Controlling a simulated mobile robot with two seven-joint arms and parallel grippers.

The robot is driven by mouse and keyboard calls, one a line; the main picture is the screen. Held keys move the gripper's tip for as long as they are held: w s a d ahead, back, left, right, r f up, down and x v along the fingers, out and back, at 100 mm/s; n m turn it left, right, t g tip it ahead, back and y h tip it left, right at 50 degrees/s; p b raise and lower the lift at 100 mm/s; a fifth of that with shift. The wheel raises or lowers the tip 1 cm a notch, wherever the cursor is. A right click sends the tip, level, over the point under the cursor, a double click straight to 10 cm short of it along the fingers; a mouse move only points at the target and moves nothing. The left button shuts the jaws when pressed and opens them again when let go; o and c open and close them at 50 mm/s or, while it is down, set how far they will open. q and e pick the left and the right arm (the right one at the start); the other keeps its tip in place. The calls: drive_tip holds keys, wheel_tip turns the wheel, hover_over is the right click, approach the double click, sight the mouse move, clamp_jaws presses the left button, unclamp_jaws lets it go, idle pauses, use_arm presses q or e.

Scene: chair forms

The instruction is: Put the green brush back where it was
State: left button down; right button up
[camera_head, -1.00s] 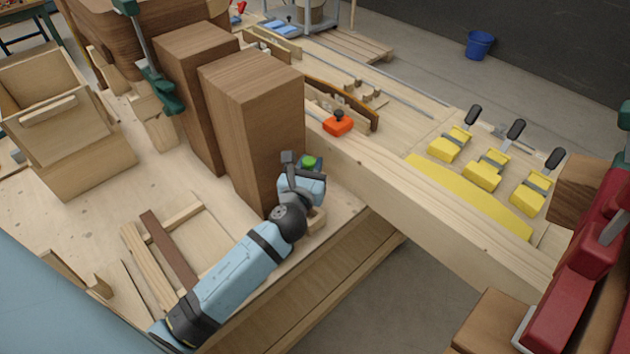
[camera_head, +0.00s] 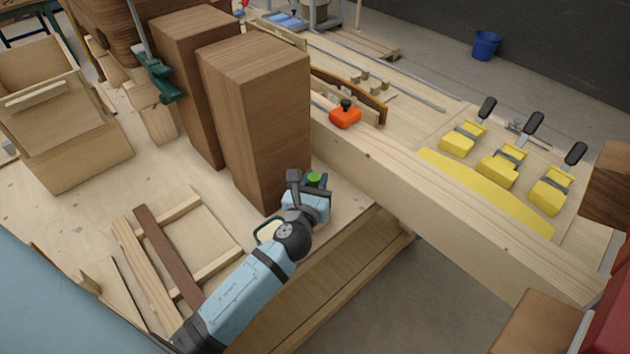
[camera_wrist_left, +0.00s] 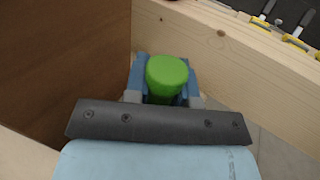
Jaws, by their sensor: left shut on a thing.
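The green brush (camera_head: 314,180) shows as a small green piece at the end of my left gripper (camera_head: 312,190), beside the front tall wooden block. In the left wrist view the rounded green end of the brush (camera_wrist_left: 167,75) sits between the two blue fingers of my left gripper (camera_wrist_left: 165,90), which are shut on it. The rest of the brush is hidden behind the fingers and wrist. Whether it touches the bench below cannot be told. My right gripper is not in view.
Two tall brown blocks (camera_head: 265,130) stand just left of and behind the gripper. A long pale beam (camera_head: 440,210) runs along the right. An orange tool (camera_head: 345,117) and several yellow clamps (camera_head: 503,165) lie beyond it. Wooden frame pieces (camera_head: 165,250) lie at front left.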

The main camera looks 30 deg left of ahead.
use_arm(q)
drive_tip(key=shift+d+f, duration=0.1)
drive_tip(key=shift+f, duration=0.05)
drive_tip(key=c, duration=1)
unclamp_jaws()
drive_tip(key=shift+o, duration=0.2)
drive_tip(key=shift+f, duration=0.1)
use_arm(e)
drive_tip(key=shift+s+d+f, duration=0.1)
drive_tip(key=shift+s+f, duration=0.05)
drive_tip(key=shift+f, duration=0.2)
use_arm(q)
drive_tip(key=shift+r, duration=0.3)
drive_tip(key=shift+s+f, duration=0.15)
drive_tip(key=shift+s, duration=0.1)
drive_tip(key=b+v, duration=0.2)
drive_tip(key=v, duration=0.9)
drive_tip(key=shift+s, duration=0.2)
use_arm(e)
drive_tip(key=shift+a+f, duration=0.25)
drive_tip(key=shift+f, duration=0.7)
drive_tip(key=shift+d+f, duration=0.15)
